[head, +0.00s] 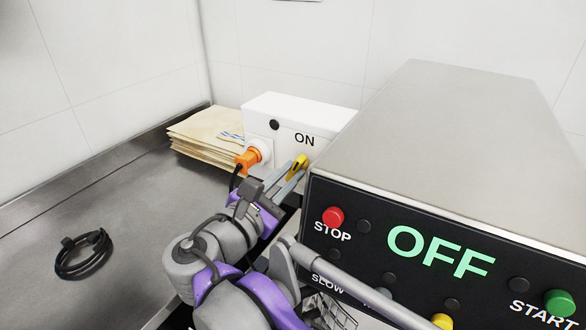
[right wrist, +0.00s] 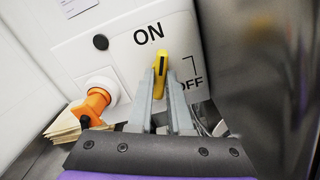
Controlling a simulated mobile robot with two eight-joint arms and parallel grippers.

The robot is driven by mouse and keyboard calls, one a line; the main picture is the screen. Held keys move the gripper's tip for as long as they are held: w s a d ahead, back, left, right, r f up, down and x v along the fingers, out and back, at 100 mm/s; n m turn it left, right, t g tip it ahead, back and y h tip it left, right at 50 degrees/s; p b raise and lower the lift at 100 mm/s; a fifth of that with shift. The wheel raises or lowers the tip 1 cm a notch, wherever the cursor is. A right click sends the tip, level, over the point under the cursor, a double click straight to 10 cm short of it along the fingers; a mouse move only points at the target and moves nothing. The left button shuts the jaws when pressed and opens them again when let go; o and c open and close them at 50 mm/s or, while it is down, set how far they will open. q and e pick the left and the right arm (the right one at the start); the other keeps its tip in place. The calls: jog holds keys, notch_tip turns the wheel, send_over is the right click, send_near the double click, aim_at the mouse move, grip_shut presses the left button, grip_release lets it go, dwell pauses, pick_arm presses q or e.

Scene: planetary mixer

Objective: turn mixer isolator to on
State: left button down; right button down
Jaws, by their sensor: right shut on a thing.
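The isolator is a white box (head: 300,117) on the wall side of the bench, marked ON, with OFF at the lower right in the right wrist view. Its yellow handle (head: 299,164) shows between my fingers; it also shows in the right wrist view (right wrist: 160,68). The handle stands close to upright there, its upper end just below and right of the ON mark. My right gripper (right wrist: 165,92) is shut on the handle, a finger on each side. The handle's lower part is hidden by the fingers. My left gripper is not in view.
An orange plug (head: 249,159) sits in the box's socket, left of the handle. The mixer (head: 430,150) is close on the right, its panel display reading OFF. Brown paper envelopes (head: 195,140) lie behind. A coiled black cable (head: 83,254) lies on otherwise clear steel bench.

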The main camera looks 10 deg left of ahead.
jog(key=shift+n, duration=0.3)
jog(key=n, duration=0.3)
jog(key=shift+n, duration=0.4)
jog(key=c, duration=0.7)
grip_release()
jog(key=v, duration=0.7)
jog(key=shift+p, duration=0.3)
